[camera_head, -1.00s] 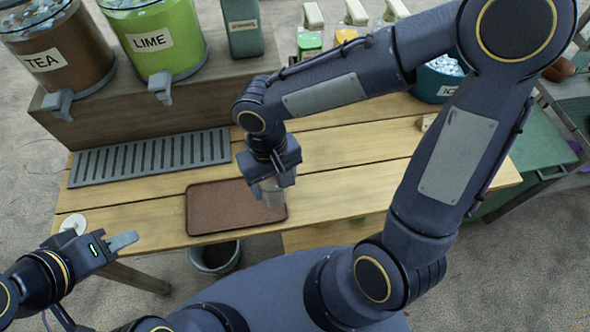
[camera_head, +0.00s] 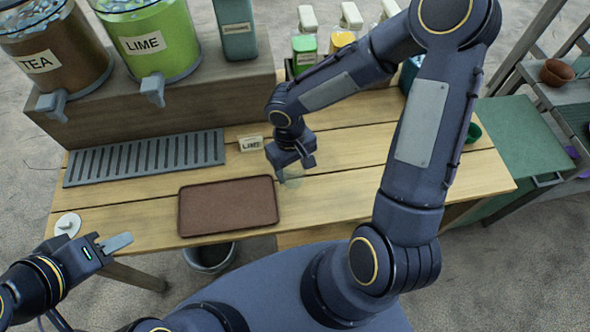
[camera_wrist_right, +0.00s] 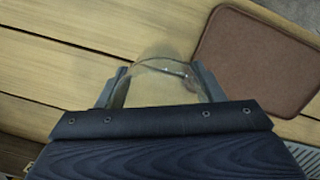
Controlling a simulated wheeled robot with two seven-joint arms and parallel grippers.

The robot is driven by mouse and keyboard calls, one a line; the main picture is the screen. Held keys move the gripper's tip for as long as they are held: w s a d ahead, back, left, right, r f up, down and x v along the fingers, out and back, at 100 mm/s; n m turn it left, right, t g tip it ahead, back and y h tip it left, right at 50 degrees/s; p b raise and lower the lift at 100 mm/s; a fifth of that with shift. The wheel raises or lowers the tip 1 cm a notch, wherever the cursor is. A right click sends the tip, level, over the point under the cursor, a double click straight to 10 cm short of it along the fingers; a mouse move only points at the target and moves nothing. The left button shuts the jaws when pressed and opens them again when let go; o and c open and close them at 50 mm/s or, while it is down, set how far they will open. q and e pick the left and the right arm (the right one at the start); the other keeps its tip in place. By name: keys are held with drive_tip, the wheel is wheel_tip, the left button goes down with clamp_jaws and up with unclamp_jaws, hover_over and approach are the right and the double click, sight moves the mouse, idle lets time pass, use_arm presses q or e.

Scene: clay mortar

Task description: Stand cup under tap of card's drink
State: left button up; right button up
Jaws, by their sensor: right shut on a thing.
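A clear cup (camera_wrist_right: 158,85) is between the fingers of my right gripper (camera_wrist_right: 155,92) in the right wrist view. In the head view my right gripper (camera_head: 294,166) is shut on this cup (camera_head: 293,172), to the right of the brown tray. A small card reading LIME (camera_head: 251,143) stands on the table behind it. The green dispenser labelled LIME (camera_head: 150,42) has a grey tap (camera_head: 153,88). The brown dispenser labelled TEA (camera_head: 55,60) has its tap (camera_head: 52,103). My left gripper (camera_head: 117,243) is at the lower left; its finger gap is unclear.
A slotted drip tray (camera_head: 145,158) lies below the taps. The brown tray (camera_head: 228,206) is empty on the wooden table (camera_head: 350,190). A white disc (camera_head: 67,225) lies at the left corner. Bottles (camera_head: 304,50) stand at the back. A bin (camera_head: 210,256) is below the front edge.

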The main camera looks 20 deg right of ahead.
drive_tip(key=shift+w+d+f, duration=0.1)
drive_tip(key=shift+d+f, duration=0.05)
drive_tip(key=shift+f, duration=0.1)
drive_tip(key=shift+w+d+f, duration=0.1)
drive_tip(key=shift+w+f, duration=0.05)
drive_tip(key=shift+f, duration=0.8)
drive_tip(key=shift+w+d+f, duration=0.1)
drive_tip(key=shift+f, duration=0.85)
drive_tip(key=shift+f, duration=0.15)
drive_tip(key=o, duration=1)
drive_tip(key=shift+c, duration=0.2)
